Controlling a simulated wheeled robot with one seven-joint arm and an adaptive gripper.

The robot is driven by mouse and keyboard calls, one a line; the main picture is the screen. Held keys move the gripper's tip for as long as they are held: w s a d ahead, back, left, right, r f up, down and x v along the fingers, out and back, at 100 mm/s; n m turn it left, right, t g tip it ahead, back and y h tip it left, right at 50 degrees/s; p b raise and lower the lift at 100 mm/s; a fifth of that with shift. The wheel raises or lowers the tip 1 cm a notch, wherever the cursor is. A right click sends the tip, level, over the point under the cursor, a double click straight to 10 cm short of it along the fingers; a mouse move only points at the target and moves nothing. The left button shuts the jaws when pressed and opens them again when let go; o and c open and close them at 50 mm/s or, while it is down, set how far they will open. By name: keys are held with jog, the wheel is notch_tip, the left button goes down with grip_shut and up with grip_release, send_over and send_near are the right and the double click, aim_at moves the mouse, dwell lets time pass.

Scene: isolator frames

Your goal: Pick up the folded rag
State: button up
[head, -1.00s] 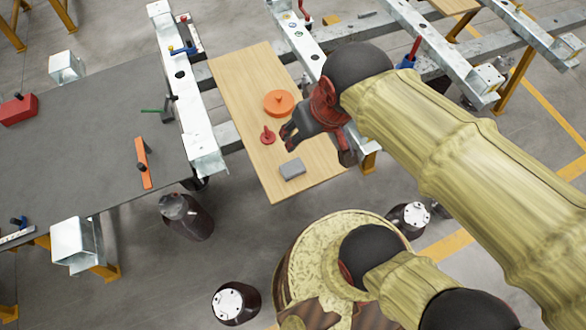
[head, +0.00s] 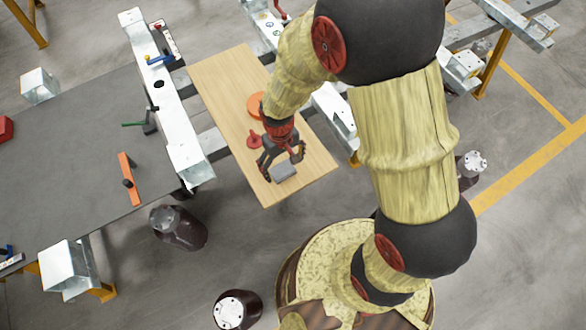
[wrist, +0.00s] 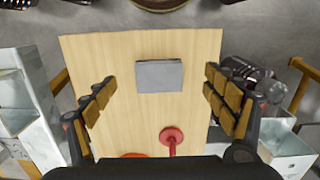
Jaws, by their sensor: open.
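The folded rag (head: 284,173) is a small grey rectangular pad lying flat on the wooden board, near its front end in the head view. In the wrist view the rag (wrist: 160,76) lies ahead, between the lines of the two fingers. My gripper (head: 283,165) is open above the rag, with its fingers pointing down. In the wrist view my gripper (wrist: 158,98) has its padded fingers spread wide, with nothing between them. The fingers partly cover the rag in the head view. I cannot tell the exact height left between them.
A red small-handled piece (wrist: 171,138) and an orange disc (head: 255,104) lie on the wooden board (head: 222,82) near the rag. Galvanised beams flank the board. A grey table (head: 75,150) with an orange bar (head: 129,178) stands at left.

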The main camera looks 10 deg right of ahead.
aim_at(282, 169)
jog(key=shift+w+a+r, duration=0.1)
jog(key=shift+w+r, duration=0.05)
jog(key=shift+w, duration=0.45)
jog(key=shift+w+a+f+t, duration=0.1)
jog(key=shift+f+t, duration=0.15)
jog(key=shift+t, duration=0.05)
jog(key=f+b, duration=0.1)
jog(key=f, duration=0.1)
jog(key=f+b, duration=0.1)
jog(key=f, duration=0.1)
jog(key=f+b, duration=0.1)
jog(key=f, duration=0.2)
jog(key=shift+w+f, duration=0.1)
jog(key=shift+w, duration=0.15)
jog(key=shift+c, duration=0.8)
jog(key=c, duration=1)
